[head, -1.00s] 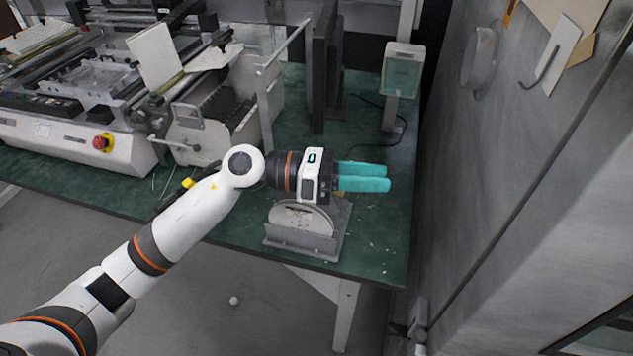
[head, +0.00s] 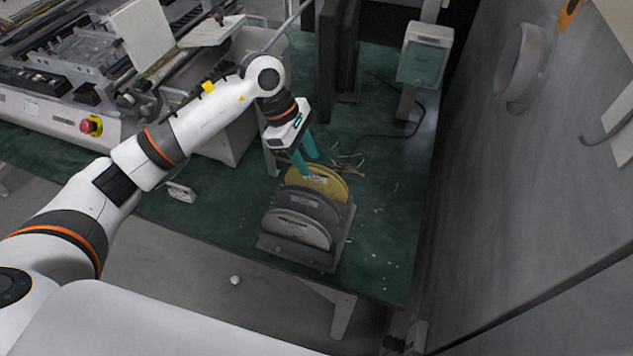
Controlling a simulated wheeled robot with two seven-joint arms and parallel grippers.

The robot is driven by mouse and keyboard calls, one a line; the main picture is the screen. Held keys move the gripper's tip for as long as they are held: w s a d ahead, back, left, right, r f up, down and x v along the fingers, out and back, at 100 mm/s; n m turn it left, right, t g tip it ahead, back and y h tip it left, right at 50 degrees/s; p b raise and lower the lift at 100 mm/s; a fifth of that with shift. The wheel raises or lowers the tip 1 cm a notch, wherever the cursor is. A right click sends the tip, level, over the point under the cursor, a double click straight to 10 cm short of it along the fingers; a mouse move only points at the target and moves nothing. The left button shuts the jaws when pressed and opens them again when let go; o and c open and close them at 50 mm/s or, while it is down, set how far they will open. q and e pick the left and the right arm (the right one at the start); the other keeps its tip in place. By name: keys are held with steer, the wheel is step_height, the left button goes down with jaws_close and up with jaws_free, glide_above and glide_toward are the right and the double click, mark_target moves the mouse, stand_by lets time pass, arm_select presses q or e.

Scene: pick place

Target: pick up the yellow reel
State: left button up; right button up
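The yellow reel (head: 331,184) stands upright at the back of a grey rack (head: 323,262), behind two grey reels. My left gripper (head: 311,166) points down at the upper left of the yellow reel. Its two teal fingers are apart; the nearer one overlaps the reel's face in the view, and the farther one is by its back edge. I cannot tell whether either finger touches the reel. My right gripper is not in view.
A dark grey reel (head: 309,203) and a lighter grey reel (head: 297,229) stand in the rack. Yellow scraps (head: 350,163) lie behind it on the green table (head: 386,207). A grey machine (head: 110,60) stands left, dark upright panels (head: 339,50) behind, and a wall right.

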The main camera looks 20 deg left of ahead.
mark_target(319, 175)
arm_select(q)
steer(key=shift+w+d+f, duration=0.2)
steer(key=shift+d+f, duration=0.1)
steer(key=shift+f, duration=0.35)
steer(key=p+x, duration=0.2)
steer(key=x, duration=0.2)
steer(key=shift+d, duration=0.3)
steer(key=shift+w+f, duration=0.1)
steer(key=shift+f, duration=0.3)
steer(key=shift+c, duration=0.3)
jaws_close()
